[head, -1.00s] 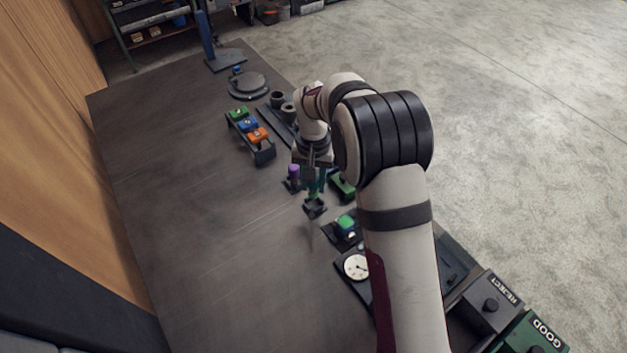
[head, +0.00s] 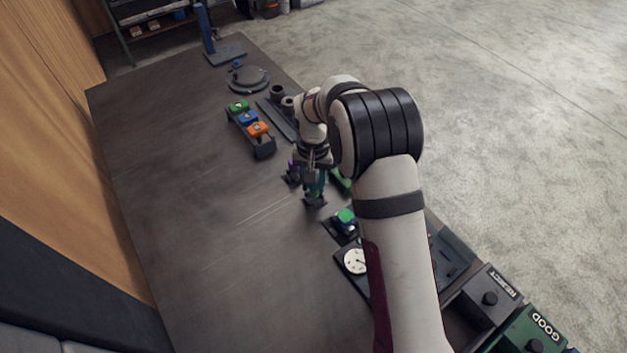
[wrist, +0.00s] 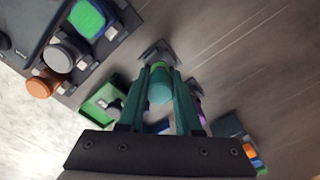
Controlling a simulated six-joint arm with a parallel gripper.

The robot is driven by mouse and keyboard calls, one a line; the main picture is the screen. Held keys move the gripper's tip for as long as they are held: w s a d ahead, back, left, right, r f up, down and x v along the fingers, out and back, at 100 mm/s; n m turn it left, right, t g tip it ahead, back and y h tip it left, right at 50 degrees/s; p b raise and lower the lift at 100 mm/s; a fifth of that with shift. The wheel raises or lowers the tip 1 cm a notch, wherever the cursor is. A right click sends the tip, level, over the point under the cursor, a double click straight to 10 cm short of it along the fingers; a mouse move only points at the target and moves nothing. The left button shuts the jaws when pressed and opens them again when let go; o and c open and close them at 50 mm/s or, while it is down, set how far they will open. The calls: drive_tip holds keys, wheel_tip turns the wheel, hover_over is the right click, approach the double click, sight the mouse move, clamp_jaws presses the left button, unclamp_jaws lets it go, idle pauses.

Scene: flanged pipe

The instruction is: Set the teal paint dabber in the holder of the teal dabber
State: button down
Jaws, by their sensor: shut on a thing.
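The teal paint dabber (wrist: 160,86) is upright between the two green fingers of my gripper (wrist: 159,98), which is shut on it. In the head view my gripper (head: 315,190) is low over the table, directly at the dark holder (head: 315,202). The holder's grey square base also shows just beyond the dabber in the wrist view (wrist: 157,50). The dabber and fingers cover the holder's middle, so I cannot tell whether the dabber's lower end is inside it. In the head view the dabber is mostly hidden by the fingers.
A purple dabber (head: 292,165) stands in its own holder close beside my gripper. A green tray (wrist: 98,103) lies on the other side. A rack of green, blue and orange blocks (head: 264,148) and a dial gauge (head: 355,262) are farther off. The table's left part is clear.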

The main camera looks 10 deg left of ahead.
drive_tip(key=shift+f, duration=0.25)
drive_tip(key=shift+f, duration=0.4)
drive_tip(key=shift+f, duration=0.35)
drive_tip(key=c, duration=0.5)
unclamp_jaws()
drive_tip(key=shift+o, duration=0.2)
drive_tip(key=o, duration=0.3)
drive_tip(key=shift+o, duration=0.2)
